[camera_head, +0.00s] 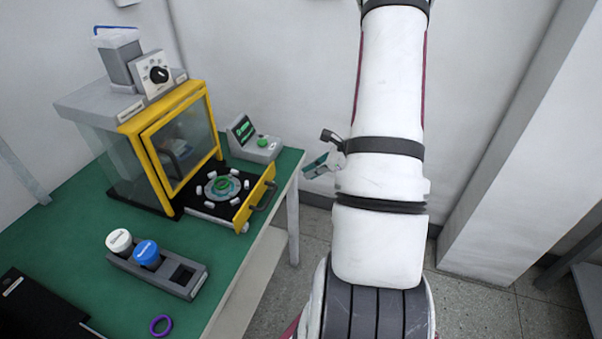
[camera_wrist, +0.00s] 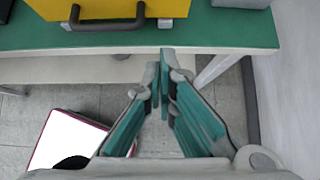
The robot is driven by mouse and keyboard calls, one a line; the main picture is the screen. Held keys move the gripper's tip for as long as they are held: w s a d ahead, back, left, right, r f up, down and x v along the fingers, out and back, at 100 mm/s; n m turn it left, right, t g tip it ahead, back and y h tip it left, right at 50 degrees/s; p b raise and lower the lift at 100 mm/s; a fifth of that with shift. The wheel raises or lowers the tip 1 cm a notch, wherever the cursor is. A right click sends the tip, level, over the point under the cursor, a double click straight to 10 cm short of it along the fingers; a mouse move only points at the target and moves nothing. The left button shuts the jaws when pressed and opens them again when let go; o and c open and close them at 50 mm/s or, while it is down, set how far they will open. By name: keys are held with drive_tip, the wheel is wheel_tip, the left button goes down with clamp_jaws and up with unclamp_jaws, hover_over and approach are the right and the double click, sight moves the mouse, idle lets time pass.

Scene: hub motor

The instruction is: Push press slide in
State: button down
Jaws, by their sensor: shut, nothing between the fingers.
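The press (camera_head: 140,135) stands at the back of the green table, with a yellow front frame and clear side panels. Its black slide (camera_head: 207,211) sticks out of the front opening and carries a round part with a green centre (camera_head: 222,186), ringed by small white pegs. The slide's yellow front plate (camera_head: 254,199) bears a dark handle (camera_head: 263,195); the plate (camera_wrist: 165,9) and handle (camera_wrist: 108,23) also show at the top of the wrist view. My gripper (camera_wrist: 163,80) is shut and empty, in front of the slide and apart from the handle. My arm partly hides it in the head view.
A grey holder (camera_head: 180,277) with a white-capped and a blue-capped container, a purple ring (camera_head: 160,325) and a black case (camera_head: 38,310) are nearer. Open floor lies beyond the table's edge.

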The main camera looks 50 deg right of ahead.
sight(220, 169)
drive_tip(key=shift+w+a+f+p, duration=0.2)
drive_tip(key=shift+w+a+f, duration=0.6)
drive_tip(key=shift+w, duration=0.75)
drive_tip(key=shift+w+a+f+p, duration=0.15)
drive_tip(key=shift+w+a+f, duration=0.2)
drive_tip(key=shift+w+f, duration=1)
drive_tip(key=shift+w+a+f+p, duration=0.2)
drive_tip(key=shift+w+a+f, duration=0.45)
drive_tip(key=shift+w, duration=1.1)
drive_tip(key=shift+w, duration=0.15)
drive_tip(key=w+a+b, duration=0.2)
drive_tip(key=w+b, duration=0.1)
drive_tip(key=w, duration=0.3)
drive_tip(key=w+a+b, duration=0.2)
drive_tip(key=w+b, duration=0.1)
drive_tip(key=w, duration=0.3)
drive_tip(key=w+a+b, duration=0.3)
drive_tip(key=w, duration=0.4)
drive_tip(key=shift+f, duration=0.1)
drive_tip(key=shift+w+a, duration=0.2)
drive_tip(key=shift+w, duration=0.5)
